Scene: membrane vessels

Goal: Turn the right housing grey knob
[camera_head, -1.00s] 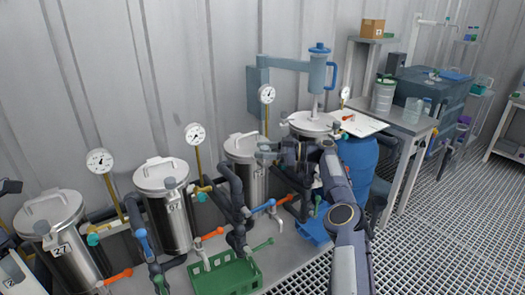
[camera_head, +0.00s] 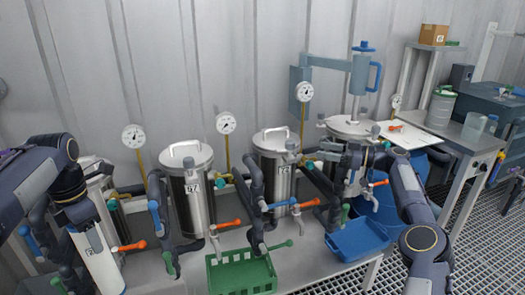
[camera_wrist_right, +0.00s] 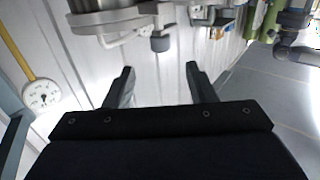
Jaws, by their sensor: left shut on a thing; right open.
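The right housing is a steel vessel with a round lid (camera_head: 350,127), partly hidden by my right arm. Its grey knob (camera_wrist_right: 160,43) shows in the right wrist view, on a metal clamp at the lid rim. My right gripper (camera_wrist_right: 160,68) is open; the knob lies ahead of the gap between its fingertips and looks apart from both. In the head view this gripper (camera_head: 350,160) is in front of the right housing.
Two more lidded housings (camera_head: 187,150) (camera_head: 277,140) stand left of it, with pipes, orange-handled valves and gauges (camera_head: 226,123). A green crate (camera_head: 240,275) and a blue tray (camera_head: 357,238) stand in front. A blue lifting arm (camera_head: 320,62) is above the right housing.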

